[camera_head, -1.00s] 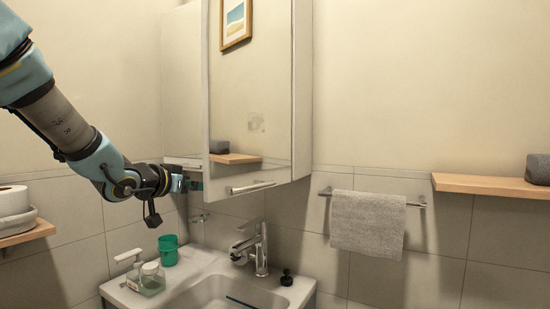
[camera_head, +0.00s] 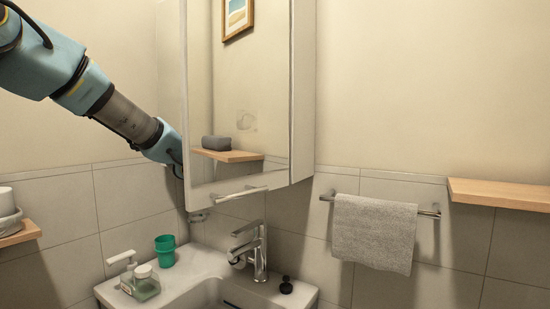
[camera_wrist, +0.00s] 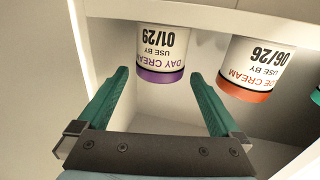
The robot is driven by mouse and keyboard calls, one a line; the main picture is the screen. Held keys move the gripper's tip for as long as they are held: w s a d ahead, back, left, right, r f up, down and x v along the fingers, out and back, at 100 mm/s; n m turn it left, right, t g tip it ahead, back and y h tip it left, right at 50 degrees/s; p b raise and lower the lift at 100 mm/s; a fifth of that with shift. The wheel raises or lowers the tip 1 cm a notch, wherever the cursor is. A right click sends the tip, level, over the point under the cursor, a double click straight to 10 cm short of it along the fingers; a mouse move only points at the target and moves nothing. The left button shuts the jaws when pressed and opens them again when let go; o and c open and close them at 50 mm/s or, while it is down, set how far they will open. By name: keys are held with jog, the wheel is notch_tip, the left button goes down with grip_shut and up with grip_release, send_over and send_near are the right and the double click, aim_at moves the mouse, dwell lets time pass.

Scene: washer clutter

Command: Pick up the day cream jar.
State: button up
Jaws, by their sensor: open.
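The day cream jar (camera_wrist: 163,50) is white with a purple band and reads "DAY CREAM, USE BY 01/29". It appears upside down in the wrist view, inside a white cabinet. My gripper (camera_wrist: 160,73) is open, with a green finger on either side of the view and the jar ahead, between the fingertips. I cannot tell whether the jar is within the fingers' reach. In the head view my gripper and the jar are hidden behind the mirrored cabinet door (camera_head: 235,110).
A white jar with an orange band, dated 06/26 (camera_wrist: 252,67), stands close to the right. A green thing (camera_wrist: 316,97) shows at the right edge. Cabinet walls (camera_wrist: 82,40) are near. Below are a green cup (camera_head: 165,252), a soap dispenser (camera_head: 135,278) and a faucet (camera_head: 255,250).

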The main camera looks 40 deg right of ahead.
jog(key=d, duration=0.3)
jog(key=shift+d+p, duration=0.2)
jog(key=shift+p, duration=0.2)
jog(key=c, duration=1.4)
